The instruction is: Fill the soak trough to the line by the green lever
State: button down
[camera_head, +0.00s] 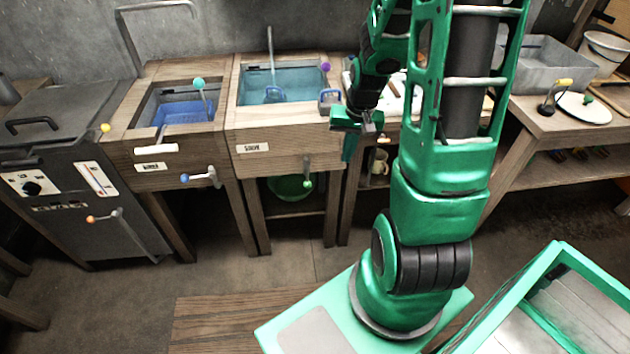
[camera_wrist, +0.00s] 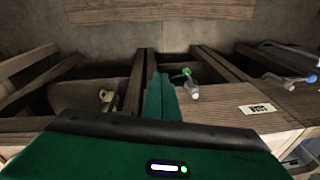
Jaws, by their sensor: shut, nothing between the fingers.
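The soak trough (camera_head: 262,137) is a wooden-framed basin with a white label on its front. Teal water (camera_head: 290,84) stands in it below the rim; I cannot make out a fill line. The green-knobbed lever (camera_head: 308,182) hangs on the right of its front, and shows in the wrist view (camera_wrist: 188,74) too. My gripper (camera_head: 349,150) is shut and empty, right of the lever and apart from it, by the trough's right front corner. In the wrist view its closed fingers (camera_wrist: 160,98) point toward the space beside the lever.
A purple knob (camera_head: 326,67) and blue-handled items sit at the soak trough. The neighbouring left trough has a blue-knobbed lever (camera_head: 185,178) and a teal knob (camera_head: 199,84). A green bowl (camera_head: 290,188) sits below the soak trough. Open floor (camera_head: 300,240) lies in front.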

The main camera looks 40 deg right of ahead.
aim_at(307, 174)
jog(key=w+f+m+t+y, duration=0.1)
jog(key=w+f, duration=0.3)
jog(key=f, duration=0.3)
jog(key=shift+w, duration=0.15)
jog(key=shift+a+f, duration=0.1)
jog(key=w+a+f, duration=0.3)
jog(key=w+f, duration=0.2)
jog(key=f, duration=0.5)
jog(key=shift+w+f, duration=0.25)
jog(key=shift+f, duration=0.15)
jog(key=shift+a, duration=0.1)
